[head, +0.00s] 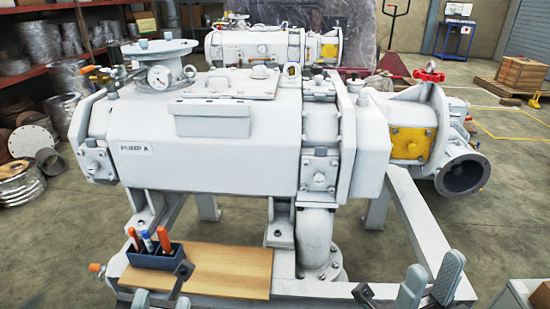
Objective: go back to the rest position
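My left gripper (162,285) is at the bottom left, just in front of a wooden board (232,270) and a dark pen holder. Its two dark fingertips show apart, with nothing seen between them. My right gripper (430,281) is at the bottom right, in front of the white frame. Two grey fingers show apart, with nothing seen between them. Most of both arms is outside the picture. The large white pump (240,135) marked PUMP A stands beyond both grippers.
The pump's white frame (420,220) runs along the right. A grey box (515,298) is at the bottom right corner.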

